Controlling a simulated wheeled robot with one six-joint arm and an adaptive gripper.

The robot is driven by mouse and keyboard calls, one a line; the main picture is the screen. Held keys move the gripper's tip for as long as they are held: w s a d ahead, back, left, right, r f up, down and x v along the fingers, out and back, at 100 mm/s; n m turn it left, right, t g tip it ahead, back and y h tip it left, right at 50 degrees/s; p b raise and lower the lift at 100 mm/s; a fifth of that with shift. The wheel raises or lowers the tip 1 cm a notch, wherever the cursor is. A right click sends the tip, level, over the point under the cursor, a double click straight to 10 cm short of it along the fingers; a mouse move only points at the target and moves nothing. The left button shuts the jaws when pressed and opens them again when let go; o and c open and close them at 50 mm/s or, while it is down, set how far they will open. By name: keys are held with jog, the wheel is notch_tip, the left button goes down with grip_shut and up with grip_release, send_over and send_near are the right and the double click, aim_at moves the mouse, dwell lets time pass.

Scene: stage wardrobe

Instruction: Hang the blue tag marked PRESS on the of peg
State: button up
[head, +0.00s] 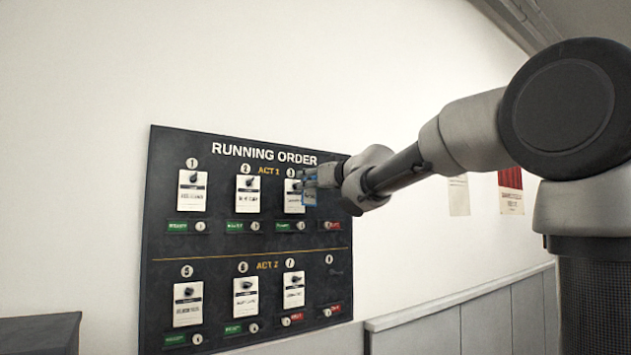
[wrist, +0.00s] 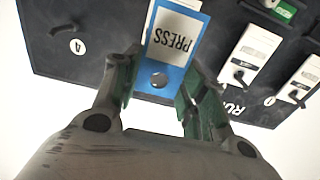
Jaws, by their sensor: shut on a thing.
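The blue tag marked PRESS (wrist: 172,45) has a white label and a round hole near one end. It shows upside down in the wrist view, between the two green-padded fingers of my gripper (wrist: 162,66), which is shut on it. In the head view a small part of the blue tag (head: 309,191) shows at my gripper (head: 310,178), in front of the board near place 3. A bare dark peg (wrist: 72,26) stands beside the number 4 in the wrist view; my gripper and wrist hide that place in the head view. Place 8 has a peg (head: 335,272) with no card.
The dark RUNNING ORDER board (head: 250,256) hangs on a white wall. White cards hang at places 1 (head: 192,192), 2, 3, 5, 6 and 7, with small green or red labels below. A dark box (head: 40,334) stands at lower left. Grey panelling runs along the right.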

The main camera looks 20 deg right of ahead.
aim_at(293, 187)
jog(key=shift+f+x, duration=0.25)
jog(key=shift+x, duration=1.35)
jog(key=shift+f+x, duration=0.2)
jog(key=shift+x, duration=1.35)
jog(key=o, duration=0.8)
jog(key=shift+s, duration=0.1)
